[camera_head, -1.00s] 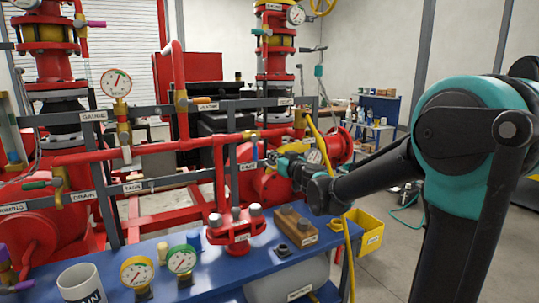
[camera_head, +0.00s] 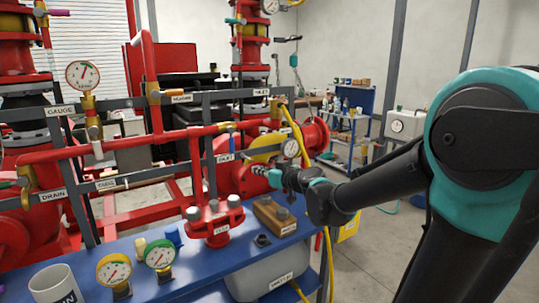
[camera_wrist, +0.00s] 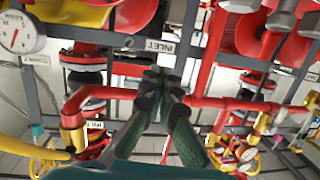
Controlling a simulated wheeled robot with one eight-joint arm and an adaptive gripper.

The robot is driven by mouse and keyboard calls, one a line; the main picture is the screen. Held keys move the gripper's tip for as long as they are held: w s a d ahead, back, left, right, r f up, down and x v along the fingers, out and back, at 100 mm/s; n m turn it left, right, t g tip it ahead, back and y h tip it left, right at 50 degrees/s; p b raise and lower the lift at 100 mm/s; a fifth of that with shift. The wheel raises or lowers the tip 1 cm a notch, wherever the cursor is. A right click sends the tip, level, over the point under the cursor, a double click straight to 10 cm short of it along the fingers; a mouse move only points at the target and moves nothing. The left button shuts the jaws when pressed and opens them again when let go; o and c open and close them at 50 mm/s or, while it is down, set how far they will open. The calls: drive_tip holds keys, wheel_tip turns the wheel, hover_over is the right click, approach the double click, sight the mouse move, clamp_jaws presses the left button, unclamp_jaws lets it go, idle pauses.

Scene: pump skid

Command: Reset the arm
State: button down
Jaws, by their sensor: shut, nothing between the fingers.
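My gripper (camera_head: 262,172) is at the end of my teal and black arm, stretched left toward the red pump piping, above the blue bench. In the wrist view, the fingers of my gripper (camera_wrist: 160,82) are together with nothing between them. They point at the grey frame rail with the INLET label (camera_wrist: 161,46); the gap to the rail cannot be told. A pressure gauge (camera_head: 291,148) and a yellow hose (camera_head: 296,130) are close beside my gripper in the head view.
A blue shelf rack (camera_head: 350,130) stands behind. Open floor (camera_head: 385,255) lies right of the bench.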

drive_tip(key=s+d+f+m+g+h, duration=0.7)
drive_tip(key=s+d+f+h, duration=0.3)
drive_tip(key=s+d+f, duration=1.4)
wheel_tip(320, 180, down, 2)
drive_tip(key=shift+s+m+g, duration=0.3)
drive_tip(key=shift+s+g, duration=0.2)
drive_tip(key=shift+d, duration=0.1)
